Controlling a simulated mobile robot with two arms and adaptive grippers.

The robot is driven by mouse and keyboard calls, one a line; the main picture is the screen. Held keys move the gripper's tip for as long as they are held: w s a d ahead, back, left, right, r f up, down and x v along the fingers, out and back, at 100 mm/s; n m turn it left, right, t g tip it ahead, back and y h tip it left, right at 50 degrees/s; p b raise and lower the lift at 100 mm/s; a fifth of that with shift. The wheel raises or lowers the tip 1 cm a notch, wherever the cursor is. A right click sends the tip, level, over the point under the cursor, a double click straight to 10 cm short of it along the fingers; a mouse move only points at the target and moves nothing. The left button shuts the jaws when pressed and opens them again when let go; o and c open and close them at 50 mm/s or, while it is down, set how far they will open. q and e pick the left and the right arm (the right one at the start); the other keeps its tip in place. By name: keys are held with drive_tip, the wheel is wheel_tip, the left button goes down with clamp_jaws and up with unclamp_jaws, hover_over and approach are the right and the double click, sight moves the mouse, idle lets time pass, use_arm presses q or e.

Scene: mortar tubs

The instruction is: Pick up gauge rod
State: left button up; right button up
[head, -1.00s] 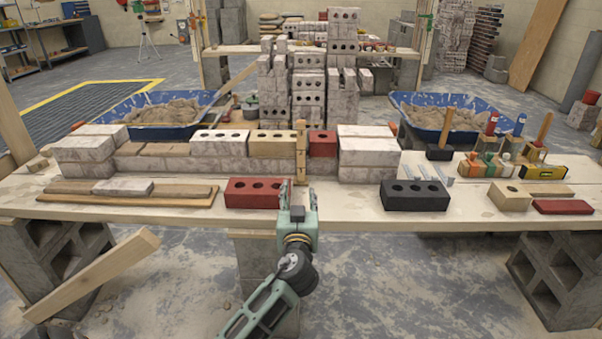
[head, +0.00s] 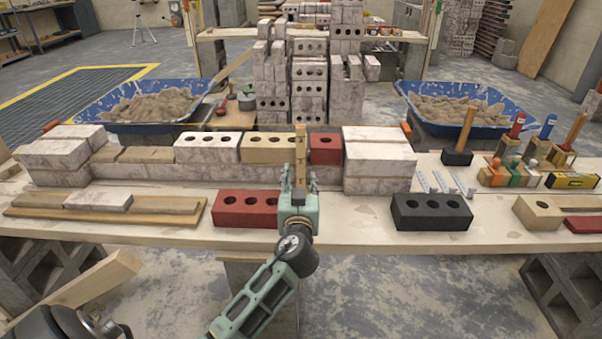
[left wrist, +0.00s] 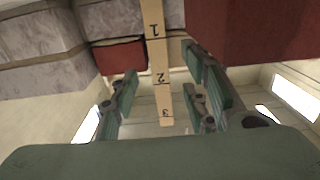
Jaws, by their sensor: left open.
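The gauge rod (head: 300,155) is a narrow wooden stick standing upright in front of the low brick wall, between the tan brick and the red brick. In the left wrist view the rod (left wrist: 158,62) shows dark lines and the numbers 1, 2 and 3. My left gripper (head: 299,182) is open in front of the rod and hides its lower part in the head view. In the left wrist view the fingers (left wrist: 163,98) show on either side of the rod, with gaps on both sides. My right gripper is not in view.
A red brick (head: 246,209) lies just left of my left gripper, and a black brick (head: 431,212) lies to the right. The brick wall (head: 378,165) stands behind. The bench top (head: 345,221) is bare between the two loose bricks.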

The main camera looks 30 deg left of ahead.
sight(301, 168)
use_arm(q)
drive_tip(key=shift+r+x, duration=0.2)
drive_tip(key=shift+x, duration=0.65)
drive_tip(key=x, duration=0.5)
drive_tip(key=shift+w+a+f, duration=0.1)
drive_tip(key=shift+w+f, duration=0.15)
drive_tip(key=shift+w, duration=0.05)
clamp_jaws()
